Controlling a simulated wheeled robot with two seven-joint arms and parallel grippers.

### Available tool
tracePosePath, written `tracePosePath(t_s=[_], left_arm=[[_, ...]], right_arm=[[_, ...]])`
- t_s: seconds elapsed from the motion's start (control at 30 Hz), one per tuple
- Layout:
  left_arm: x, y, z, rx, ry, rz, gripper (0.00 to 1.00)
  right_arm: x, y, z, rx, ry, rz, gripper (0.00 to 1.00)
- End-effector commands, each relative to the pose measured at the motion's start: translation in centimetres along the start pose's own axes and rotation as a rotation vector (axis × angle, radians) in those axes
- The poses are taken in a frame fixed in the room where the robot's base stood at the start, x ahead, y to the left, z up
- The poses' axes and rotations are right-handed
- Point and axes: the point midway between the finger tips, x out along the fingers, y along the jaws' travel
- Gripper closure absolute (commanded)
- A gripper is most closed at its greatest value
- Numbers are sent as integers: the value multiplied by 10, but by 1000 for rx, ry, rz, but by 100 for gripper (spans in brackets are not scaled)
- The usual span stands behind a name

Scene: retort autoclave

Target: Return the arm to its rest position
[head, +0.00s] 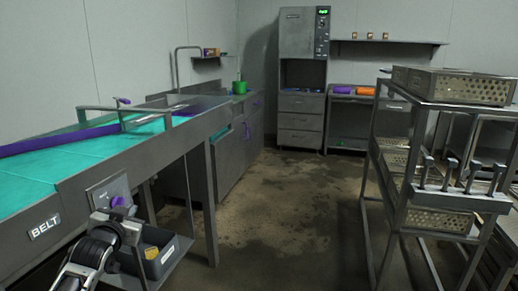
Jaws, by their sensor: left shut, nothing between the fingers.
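My left arm comes in from the bottom left, in front of the belt conveyor. Its gripper (119,222) is shut and empty. It sits just below the purple knob (118,202) on the conveyor's grey control plate (100,190). I cannot tell whether the fingers touch the knob. My right gripper does not show.
The conveyor (75,166) with its green belt and BELT label fills the left side. A metal rack (400,200) with perforated trays stands at right. A tall cabinet (303,60) stands behind. The middle floor is clear.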

Motion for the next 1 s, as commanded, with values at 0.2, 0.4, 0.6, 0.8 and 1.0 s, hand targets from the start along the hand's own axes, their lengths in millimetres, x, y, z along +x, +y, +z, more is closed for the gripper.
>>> tracePosePath(t_s=[0.2,0.4,0.6,0.8,1.0], left_arm=[[-49,68,72,-11,-82,110,100],[-136,142,145,-53,-190,242,100],[-254,202,194,-140,-318,363,100],[-330,226,206,-211,-402,418,100],[-344,229,207,-226,-419,426,100]], right_arm=[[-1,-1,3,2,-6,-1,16],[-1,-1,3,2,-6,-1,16],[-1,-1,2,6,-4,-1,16],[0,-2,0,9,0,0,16],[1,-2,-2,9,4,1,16]])
